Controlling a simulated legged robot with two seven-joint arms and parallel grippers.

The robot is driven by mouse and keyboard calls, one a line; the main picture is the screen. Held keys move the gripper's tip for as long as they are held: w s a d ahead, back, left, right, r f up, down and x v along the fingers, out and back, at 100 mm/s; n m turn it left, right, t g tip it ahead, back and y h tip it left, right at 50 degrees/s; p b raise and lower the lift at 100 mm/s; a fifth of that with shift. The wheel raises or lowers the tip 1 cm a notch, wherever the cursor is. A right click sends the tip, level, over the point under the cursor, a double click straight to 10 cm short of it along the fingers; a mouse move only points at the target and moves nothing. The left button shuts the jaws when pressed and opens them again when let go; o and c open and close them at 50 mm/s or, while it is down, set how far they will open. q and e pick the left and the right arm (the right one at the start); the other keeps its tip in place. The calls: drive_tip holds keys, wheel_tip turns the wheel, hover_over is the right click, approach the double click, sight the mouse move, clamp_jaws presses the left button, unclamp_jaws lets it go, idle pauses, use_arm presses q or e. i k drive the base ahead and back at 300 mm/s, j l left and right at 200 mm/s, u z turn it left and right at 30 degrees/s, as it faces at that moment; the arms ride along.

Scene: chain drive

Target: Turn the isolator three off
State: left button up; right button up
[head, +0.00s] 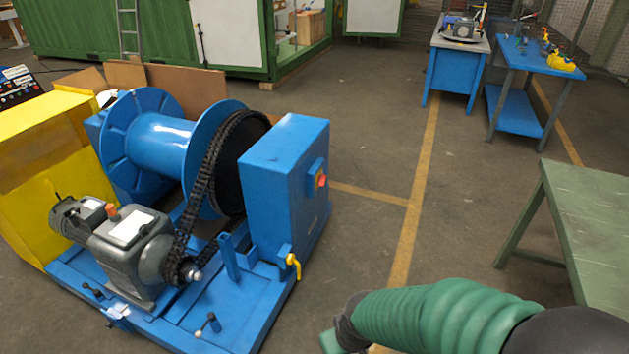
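The cabinet stands at the right end of the blue chain-drive machine. My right arm, green and ribbed, comes in from the lower right and bends down out of the picture, in front of and below the cabinet. My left arm and gripper are out of view.
The machine carries a blue drum (160,140), a black chain (203,190), a grey motor (130,245) and a yellow lever (293,265). A green table (595,225) stands at right. Blue workbenches (455,75) stand at the back. Floor right of the cabinet is clear.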

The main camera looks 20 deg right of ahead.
sight(321, 180)
drive_tip(key=i+l, duration=0.25)
drive_tip(key=l, duration=0.2)
drive_tip(key=i+l+u, duration=0.1)
drive_tip(key=l, duration=0.35)
drive_tip(key=i+l, duration=0.55)
drive_tip(key=l, duration=0.35)
drive_tip(key=i+l+u, duration=0.1)
drive_tip(key=i+l, duration=0.15)
drive_tip(key=l, duration=0.2)
drive_tip(key=i+l, duration=0.2)
drive_tip(key=l, duration=0.3)
drive_tip(key=i+l, duration=0.2)
drive_tip(key=l, duration=0.25)
drive_tip(key=i+l+u, duration=0.1)
drive_tip(key=l, duration=0.4)
drive_tip(key=i, duration=0.1)
